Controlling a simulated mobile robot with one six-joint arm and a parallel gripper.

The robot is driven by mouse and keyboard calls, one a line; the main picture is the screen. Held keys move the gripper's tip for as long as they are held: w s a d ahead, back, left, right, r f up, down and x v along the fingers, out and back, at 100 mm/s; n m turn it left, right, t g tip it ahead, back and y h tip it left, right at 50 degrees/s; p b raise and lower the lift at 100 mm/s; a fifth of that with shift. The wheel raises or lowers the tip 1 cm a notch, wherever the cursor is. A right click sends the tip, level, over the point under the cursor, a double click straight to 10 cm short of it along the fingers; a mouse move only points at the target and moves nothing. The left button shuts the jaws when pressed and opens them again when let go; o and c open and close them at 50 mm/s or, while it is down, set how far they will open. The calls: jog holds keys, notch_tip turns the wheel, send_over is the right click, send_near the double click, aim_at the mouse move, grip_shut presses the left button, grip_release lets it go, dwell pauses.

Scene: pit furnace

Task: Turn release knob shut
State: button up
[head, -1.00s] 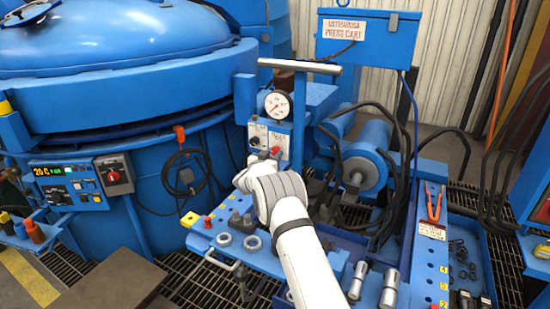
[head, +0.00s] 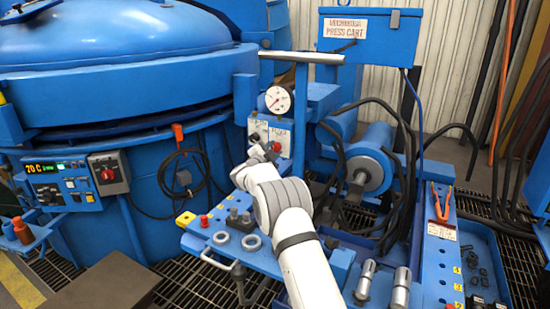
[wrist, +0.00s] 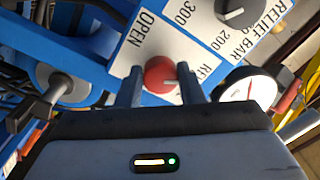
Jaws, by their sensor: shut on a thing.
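The red release knob (wrist: 160,75) sits on a white label plate on the blue press cart, with "OPEN" printed beside it. In the wrist view my gripper (wrist: 161,88) has one finger on each side of the knob and is shut on it. A pale mark shows on the knob's lower right; its exact turn is hard to read. In the head view my gripper (head: 268,152) is at the panel below the pressure gauge, and my wrist hides part of it. The knob shows there as a small red spot (head: 277,147).
A black relief knob (wrist: 237,10) with a numbered scale is beside the red knob. The pressure gauge (head: 277,99) is just above the panel. A T-bar handle (head: 300,57) stands above it. Hoses and a blue cylinder (head: 368,165) are to the right, the furnace (head: 120,90) to the left.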

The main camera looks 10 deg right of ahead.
jog(key=m+b, duration=0.1)
jog(key=m, duration=0.2)
jog(key=m+b, duration=0.2)
jog(key=shift+d+f+m+b, duration=0.1)
jog(key=shift+f+m+b, duration=0.1)
jog(key=shift+m+b, duration=0.15)
dwell(0.4)
jog(key=o, duration=0.9)
jog(key=shift+r, duration=0.1)
jog(key=shift+c, duration=0.2)
jog(key=shift+o, duration=0.7)
jog(key=shift+r, duration=0.1)
jog(key=p+v, duration=0.1)
jog(key=v, duration=0.7)
